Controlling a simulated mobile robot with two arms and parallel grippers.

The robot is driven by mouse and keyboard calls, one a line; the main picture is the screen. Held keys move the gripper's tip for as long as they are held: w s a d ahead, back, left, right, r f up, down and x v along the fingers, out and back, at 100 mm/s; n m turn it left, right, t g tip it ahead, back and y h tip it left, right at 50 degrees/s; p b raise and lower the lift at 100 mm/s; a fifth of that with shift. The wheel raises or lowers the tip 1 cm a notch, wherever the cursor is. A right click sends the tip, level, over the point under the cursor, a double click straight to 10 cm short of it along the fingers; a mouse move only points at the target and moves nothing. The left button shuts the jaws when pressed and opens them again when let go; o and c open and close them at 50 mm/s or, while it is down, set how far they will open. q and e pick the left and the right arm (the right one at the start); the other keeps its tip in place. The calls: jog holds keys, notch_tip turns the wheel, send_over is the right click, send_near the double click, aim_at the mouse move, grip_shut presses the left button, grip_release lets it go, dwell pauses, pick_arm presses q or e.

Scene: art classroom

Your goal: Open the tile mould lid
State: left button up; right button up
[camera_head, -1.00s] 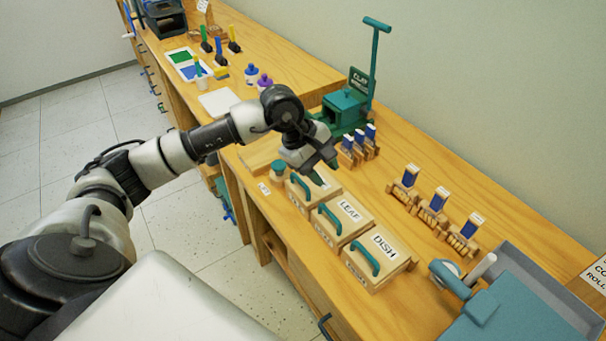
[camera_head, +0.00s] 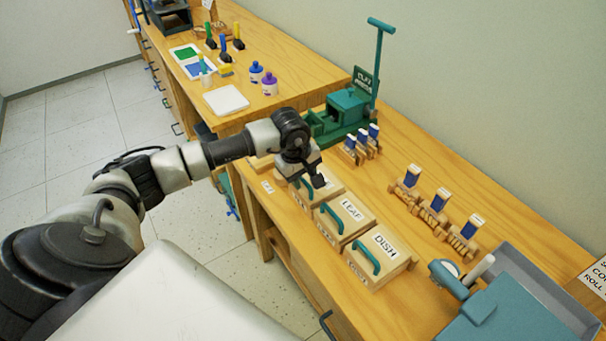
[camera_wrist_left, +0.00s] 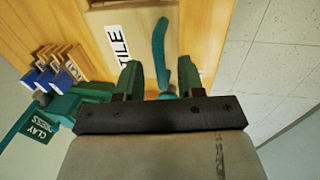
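The tile mould (camera_head: 331,191) is a light wooden box with a teal arched handle (camera_head: 306,193), nearest my left arm in the row of moulds. In the left wrist view its white label (camera_wrist_left: 117,40) reads TILE, and the teal handle (camera_wrist_left: 159,50) runs up from between the fingers. My left gripper (camera_wrist_left: 159,78) is open, with its two teal fingers on either side of the handle's near end; I cannot tell whether they touch it. In the head view my left gripper (camera_head: 312,180) is over the tile mould and hides part of it. The lid looks shut.
The LEAF mould (camera_head: 346,216) and DISH mould (camera_head: 380,258) stand beside it. A teal clay press (camera_head: 347,104) is behind. Wooden racks (camera_head: 433,217) with blue-and-white blocks stand to the right, and a teal slab roller (camera_head: 508,310) is at the lower right.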

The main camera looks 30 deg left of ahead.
pick_arm(q)
jog(key=shift+f, duration=0.2)
jog(key=shift+c, duration=0.3)
grip_shut()
jog(key=shift+w, duration=0.1)
